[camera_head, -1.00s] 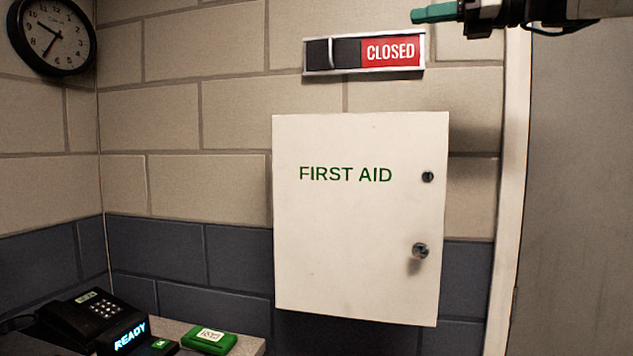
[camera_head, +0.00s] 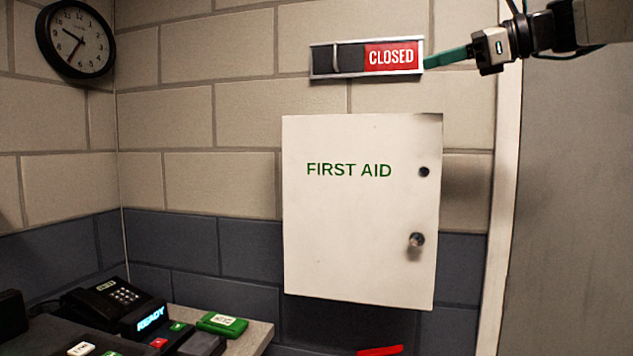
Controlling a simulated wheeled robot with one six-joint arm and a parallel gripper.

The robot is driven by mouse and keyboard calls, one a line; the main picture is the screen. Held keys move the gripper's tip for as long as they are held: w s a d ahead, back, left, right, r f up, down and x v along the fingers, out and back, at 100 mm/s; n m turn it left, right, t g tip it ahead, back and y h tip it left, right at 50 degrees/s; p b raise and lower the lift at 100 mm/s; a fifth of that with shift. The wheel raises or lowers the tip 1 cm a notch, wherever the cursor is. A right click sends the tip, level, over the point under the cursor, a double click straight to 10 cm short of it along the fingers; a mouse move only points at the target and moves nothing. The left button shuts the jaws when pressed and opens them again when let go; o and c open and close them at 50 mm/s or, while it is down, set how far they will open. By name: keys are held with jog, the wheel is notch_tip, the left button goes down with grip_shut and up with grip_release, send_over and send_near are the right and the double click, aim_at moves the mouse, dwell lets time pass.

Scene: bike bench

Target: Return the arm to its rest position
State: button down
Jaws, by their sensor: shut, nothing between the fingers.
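My gripper (camera_head: 428,65) is at the upper right, with teal fingers pointing left. The fingers are shut and hold nothing. Their tips are in front of the right end of the sliding sign (camera_head: 337,58), which reads CLOSED in white on red. In this view I cannot tell whether the tips touch the sign's frame. My arm comes in from the top right corner.
A shut white FIRST AID cabinet (camera_head: 350,235) hangs below the sign. A black clock (camera_head: 76,40) is at the upper left. A desk phone (camera_head: 105,297) and a green box (camera_head: 222,323) are on a counter at the lower left. A red object (camera_head: 380,351) shows at the bottom edge.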

jog(key=s+d+f+n+g+h, duration=0.1)
jog(key=s+f+n+g+h, duration=0.2)
jog(key=f, duration=0.9)
jog(key=s+f+n+h, duration=0.4)
jog(key=s+f+n, duration=0.1)
jog(key=f, duration=0.6)
jog(key=s+d+f+n+g+h, duration=0.2)
jog(key=s+f+n, duration=0.3)
jog(key=s+f, duration=0.6)
jog(key=s+d+f+n+g+h, duration=0.1)
jog(key=s+f+n+h, duration=0.3)
jog(key=s+f, duration=0.8)
jog(key=shift+s+d+f+n+g+h, duration=0.15)
jog(key=shift+d+f+n+g+h, duration=0.3)
jog(key=shift+n, duration=0.75)
jog(key=shift+d+r, duration=0.1)
jog(key=shift+r, duration=0.05)
